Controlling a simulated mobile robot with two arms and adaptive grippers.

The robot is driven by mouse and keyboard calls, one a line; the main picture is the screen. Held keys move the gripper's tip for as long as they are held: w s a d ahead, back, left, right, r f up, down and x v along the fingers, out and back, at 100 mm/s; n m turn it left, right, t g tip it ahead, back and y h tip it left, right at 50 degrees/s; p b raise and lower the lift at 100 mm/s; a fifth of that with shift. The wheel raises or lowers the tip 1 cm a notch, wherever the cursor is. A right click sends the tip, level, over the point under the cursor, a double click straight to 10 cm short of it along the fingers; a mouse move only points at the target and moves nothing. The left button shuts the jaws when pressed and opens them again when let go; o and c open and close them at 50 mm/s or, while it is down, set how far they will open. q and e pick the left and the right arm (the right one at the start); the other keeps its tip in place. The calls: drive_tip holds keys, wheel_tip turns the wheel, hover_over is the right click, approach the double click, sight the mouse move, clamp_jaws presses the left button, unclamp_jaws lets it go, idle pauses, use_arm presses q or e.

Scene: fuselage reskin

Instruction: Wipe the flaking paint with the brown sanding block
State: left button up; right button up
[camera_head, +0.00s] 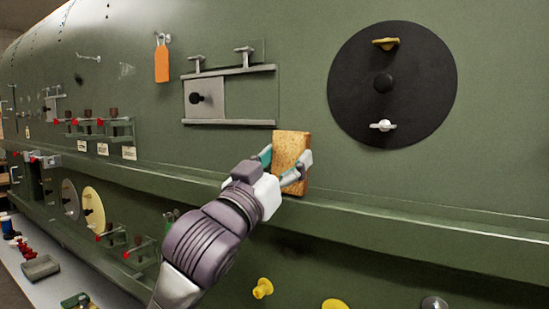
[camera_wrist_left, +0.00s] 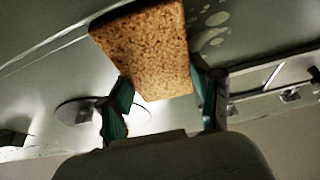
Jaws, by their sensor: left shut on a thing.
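The brown sanding block (camera_head: 291,160) is held upright in my left gripper (camera_head: 286,176), in front of the green fuselage wall just above its long ledge. In the left wrist view the block (camera_wrist_left: 147,50) sits between the two fingers of my left gripper (camera_wrist_left: 160,95), which are shut on it. Pale, blotchy flaking paint (camera_wrist_left: 210,30) shows on the wall right of the block in the left wrist view. In the head view the block and gripper cover the wall behind them. I cannot tell whether the block touches the wall. My right gripper is not in view.
A black disc (camera_head: 350,100) with knobs is on the wall at right. A sliding panel (camera_head: 206,98) with rails and an orange tag (camera_head: 162,64) are up left. The ledge (camera_head: 400,222) runs below the block. Yellow knobs (camera_head: 262,288) stick out lower down.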

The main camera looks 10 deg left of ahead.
sight(260, 146)
use_arm(q)
drive_tip(key=shift+w+a+p, duration=0.25)
drive_tip(key=shift+w+a, duration=0.2)
drive_tip(key=shift+a, duration=0.75)
drive_tip(key=shift+w+a+p, duration=0.25)
drive_tip(key=shift+w+a, duration=0.15)
drive_tip(key=shift+a, duration=0.75)
drive_tip(key=shift+w+a+p, duration=0.25)
drive_tip(key=shift+w+a, duration=0.2)
drive_tip(key=shift+a, duration=0.75)
drive_tip(key=shift+s+a+f, duration=0.1)
drive_tip(key=shift+s+a, duration=0.15)
drive_tip(key=shift+s, duration=0.65)
drive_tip(key=shift+s+a, duration=0.35)
drive_tip(key=shift+s, duration=0.6)
drive_tip(key=shift+s+a, duration=0.3)
drive_tip(key=shift+s, duration=0.6)
drive_tip(key=shift+s, duration=0.1)
drive_tip(key=s, duration=0.1)
drive_tip(key=s+a, duration=0.1)
drive_tip(key=shift+s, duration=0.35)
